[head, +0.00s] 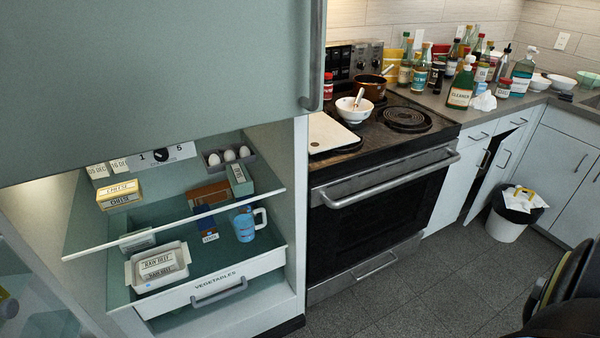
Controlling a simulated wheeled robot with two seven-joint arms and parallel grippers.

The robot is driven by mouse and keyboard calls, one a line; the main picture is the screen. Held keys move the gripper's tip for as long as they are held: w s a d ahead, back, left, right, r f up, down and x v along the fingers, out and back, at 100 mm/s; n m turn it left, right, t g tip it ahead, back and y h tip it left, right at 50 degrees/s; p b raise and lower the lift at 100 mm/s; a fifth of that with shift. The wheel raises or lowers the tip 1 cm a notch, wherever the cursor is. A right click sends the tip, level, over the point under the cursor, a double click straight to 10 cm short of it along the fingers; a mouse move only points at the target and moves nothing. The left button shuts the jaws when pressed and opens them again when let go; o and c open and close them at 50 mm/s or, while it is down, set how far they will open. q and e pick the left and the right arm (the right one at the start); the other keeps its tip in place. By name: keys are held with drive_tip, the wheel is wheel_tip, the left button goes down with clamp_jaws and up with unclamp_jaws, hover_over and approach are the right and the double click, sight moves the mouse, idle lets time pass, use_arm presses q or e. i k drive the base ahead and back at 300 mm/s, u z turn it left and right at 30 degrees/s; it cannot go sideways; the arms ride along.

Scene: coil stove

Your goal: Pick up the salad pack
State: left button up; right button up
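I cannot make out a pack marked as salad in the head view. The open fridge shows a glass shelf (180,221) above an open drawer labelled VEGETABLES (262,268). In the drawer lie a white tray labelled RAW BEEF (158,268), a blue jug (244,226) and a small dark blue pack (206,231) whose label is too small to read. A yellow CHEESE pack (120,195) and an egg holder (229,157) are on the shelf. Neither of my grippers shows in the view.
A large green-grey door (150,70) covers the upper left. The coil stove (385,185) stands right of the fridge, with a white bowl (354,111) on it. Bottles crowd the counter. A bin (511,214) stands on the otherwise open floor (400,290); dark round shapes fill the lower right.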

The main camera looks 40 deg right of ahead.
sight(241, 182)
drive_tip(key=z, duration=0.45)
drive_tip(key=i, duration=1.05)
drive_tip(key=u, duration=0.65)
